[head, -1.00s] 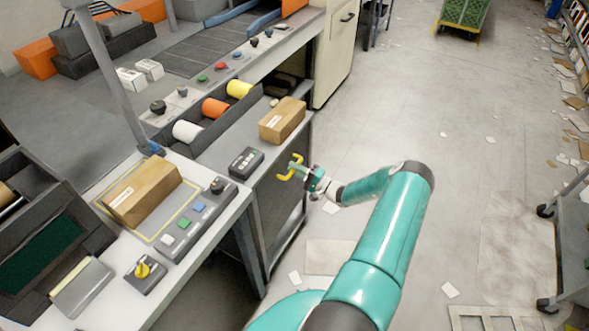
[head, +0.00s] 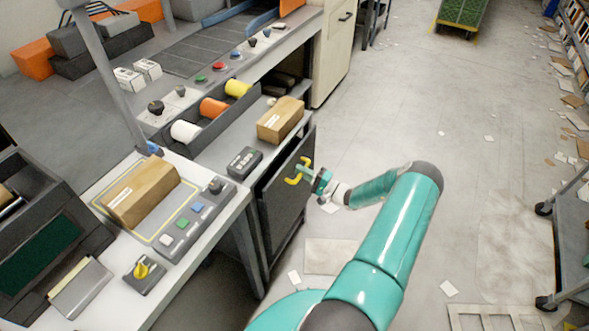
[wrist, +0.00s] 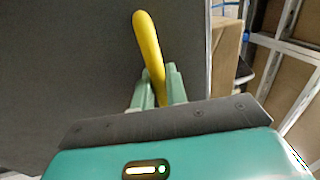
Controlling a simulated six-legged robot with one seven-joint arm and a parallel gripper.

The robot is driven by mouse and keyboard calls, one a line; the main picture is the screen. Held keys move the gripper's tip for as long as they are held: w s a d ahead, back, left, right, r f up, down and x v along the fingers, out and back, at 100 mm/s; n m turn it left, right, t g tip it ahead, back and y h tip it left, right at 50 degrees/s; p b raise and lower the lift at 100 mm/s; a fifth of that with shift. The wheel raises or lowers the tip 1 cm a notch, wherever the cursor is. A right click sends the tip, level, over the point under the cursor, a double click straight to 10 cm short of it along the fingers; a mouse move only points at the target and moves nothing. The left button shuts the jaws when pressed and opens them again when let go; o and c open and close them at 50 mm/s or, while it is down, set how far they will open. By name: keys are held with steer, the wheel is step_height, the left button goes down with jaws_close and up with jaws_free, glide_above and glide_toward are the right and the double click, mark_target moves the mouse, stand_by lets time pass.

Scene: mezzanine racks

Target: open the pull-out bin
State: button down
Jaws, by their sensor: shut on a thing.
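The pull-out bin (head: 284,207) has a dark grey front panel under the counter, and it stands out a little from the counter's face in the head view. A yellow handle (head: 294,179) is fixed near the top of that panel. My gripper (head: 306,168) reaches it from the right and is shut on the handle. In the wrist view the curved yellow handle (wrist: 149,45) runs down between the two green fingers (wrist: 158,92), in front of the dark panel (wrist: 75,60). The inside of the bin is hidden.
A cardboard box (head: 280,119) and a small keypad (head: 244,162) sit on the counter above the bin. Another box (head: 141,193) lies on the nearer white bench. The floor (head: 400,120) right of the bin is mostly clear, with scattered papers. A grey cart (head: 568,240) stands far right.

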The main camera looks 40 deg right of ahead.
steer(key=r+v, duration=0.3)
steer(key=v, duration=1.2)
steer(key=shift+s, duration=0.4)
steer(key=c, duration=1.8)
jaws_free()
steer(key=shift+o, duration=0.2)
steer(key=v, duration=1.3)
steer(key=shift+s, duration=0.35)
steer(key=shift+s+d, duration=0.1)
steer(key=shift+d, duration=0.05)
